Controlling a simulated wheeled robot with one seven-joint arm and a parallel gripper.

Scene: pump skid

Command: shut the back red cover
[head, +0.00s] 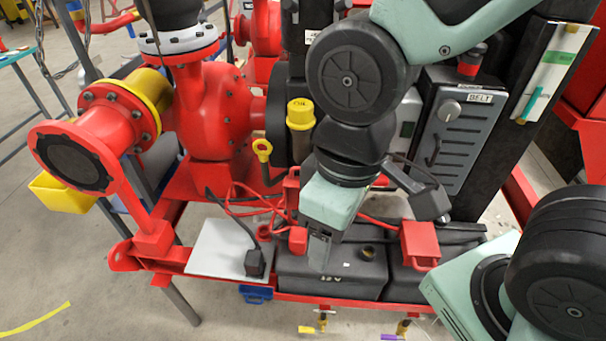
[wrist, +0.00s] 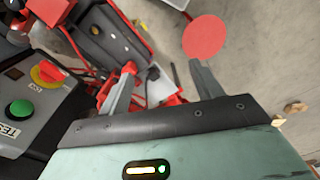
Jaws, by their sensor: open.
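Small red covers sit around the black batteries (head: 345,282). One red cover (head: 420,240) stands raised on the right battery. A second red cover (head: 298,240) is just left of my gripper (head: 321,250), and a red part (head: 291,188) shows farther back, partly hidden by my arm. I cannot tell for sure which is the back cover or how far each is open. My gripper points down over the left battery. In the wrist view my gripper (wrist: 163,80) has its fingers wide apart with nothing between them. A small red piece (wrist: 128,68) shows at the left fingertip; contact is unclear.
Red and black cables (head: 240,200) run behind the batteries. A white plate (head: 222,248) with a black connector (head: 254,262) lies left. The red pump (head: 210,110) and grey BELT box (head: 455,130) stand behind. A red disc (wrist: 205,37) shows beyond the right finger.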

